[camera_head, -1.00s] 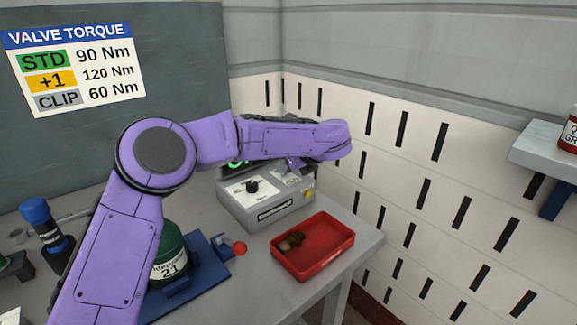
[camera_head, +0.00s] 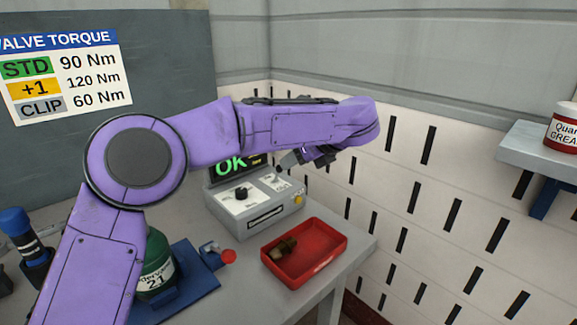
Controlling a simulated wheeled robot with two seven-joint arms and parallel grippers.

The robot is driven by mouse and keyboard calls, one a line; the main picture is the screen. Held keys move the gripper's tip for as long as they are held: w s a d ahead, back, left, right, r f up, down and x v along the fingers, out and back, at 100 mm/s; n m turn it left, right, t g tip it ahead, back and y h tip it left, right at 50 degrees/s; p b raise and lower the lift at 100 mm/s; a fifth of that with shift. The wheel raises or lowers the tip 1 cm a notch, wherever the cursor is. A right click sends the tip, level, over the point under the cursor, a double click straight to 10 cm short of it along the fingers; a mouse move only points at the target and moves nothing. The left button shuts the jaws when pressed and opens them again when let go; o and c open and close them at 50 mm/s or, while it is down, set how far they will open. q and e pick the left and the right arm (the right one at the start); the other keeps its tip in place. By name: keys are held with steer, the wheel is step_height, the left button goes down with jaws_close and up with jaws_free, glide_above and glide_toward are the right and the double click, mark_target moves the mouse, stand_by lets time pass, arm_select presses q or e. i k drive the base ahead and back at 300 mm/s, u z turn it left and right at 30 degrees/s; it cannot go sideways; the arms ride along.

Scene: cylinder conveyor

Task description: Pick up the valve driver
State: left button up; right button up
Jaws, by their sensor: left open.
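A tool with a blue cap and dark body (camera_head: 24,238), likely the valve driver, stands upright in a dark holder at the far left of the bench. My left arm crosses the picture from the lower left, and its gripper (camera_head: 308,158) hangs over the right side of the grey tester box. The gripper is open and well to the right of the blue-capped tool. Its fingers are small and partly hidden under my wrist. My right gripper is out of view.
The tester (camera_head: 255,205) shows a green OK. A red tray (camera_head: 322,268) holds a brass-coloured piece (camera_head: 284,247). A green cylinder (camera_head: 155,262), partly behind my arm, stands on a blue fixture (camera_head: 195,290). A slotted wall closes the right; a shelf (camera_head: 535,150) holds a jar (camera_head: 565,128).

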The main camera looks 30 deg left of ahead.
mark_target(14, 221)
steer(key=k, duration=2)
